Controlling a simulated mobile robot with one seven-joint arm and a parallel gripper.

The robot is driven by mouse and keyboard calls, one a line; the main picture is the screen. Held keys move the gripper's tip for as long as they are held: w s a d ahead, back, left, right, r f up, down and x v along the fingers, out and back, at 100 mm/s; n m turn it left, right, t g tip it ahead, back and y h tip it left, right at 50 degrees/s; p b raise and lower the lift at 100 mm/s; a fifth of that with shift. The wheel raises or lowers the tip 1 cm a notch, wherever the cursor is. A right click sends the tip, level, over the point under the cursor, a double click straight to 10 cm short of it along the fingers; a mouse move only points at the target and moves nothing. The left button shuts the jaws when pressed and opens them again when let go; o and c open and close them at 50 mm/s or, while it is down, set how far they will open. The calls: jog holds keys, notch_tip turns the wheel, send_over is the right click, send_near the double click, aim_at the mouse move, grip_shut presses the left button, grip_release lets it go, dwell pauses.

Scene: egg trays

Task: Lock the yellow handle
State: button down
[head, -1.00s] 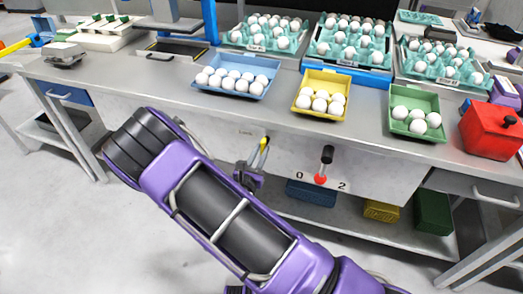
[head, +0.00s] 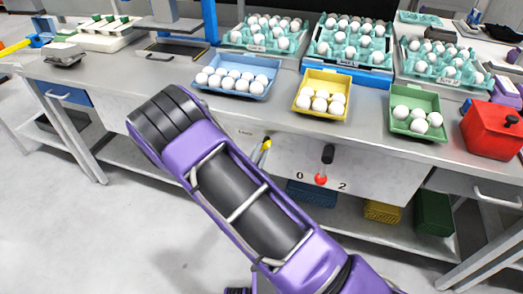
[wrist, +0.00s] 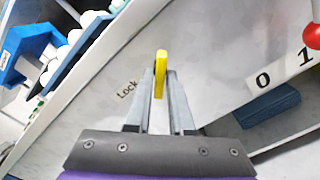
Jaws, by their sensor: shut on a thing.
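The yellow handle (head: 267,145) is on the front panel under the table top, near the "Lock" label. In the wrist view the handle (wrist: 161,62) stands upright between the fingertips, with the word "Lock" (wrist: 127,90) to its left. My gripper (wrist: 160,80) is shut on the handle, one finger on each side of it. In the head view my purple arm hides most of the gripper and the panel below the handle.
A red-tipped switch (head: 321,178) with marks 0 and 2 beside it is on the panel to the right. Blue (head: 238,88), yellow (head: 318,112) and green (head: 416,135) egg trays stand above on the table. A red box (head: 490,135) is at the right.

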jog(key=shift+w+m, duration=0.1)
jog(key=shift+m, duration=0.2)
jog(key=m, duration=0.4)
jog(key=shift+r+m, duration=0.1)
jog(key=shift+m, duration=0.3)
jog(key=m, duration=0.3)
jog(key=shift+m, duration=0.4)
jog(key=c, duration=0.7)
grip_release()
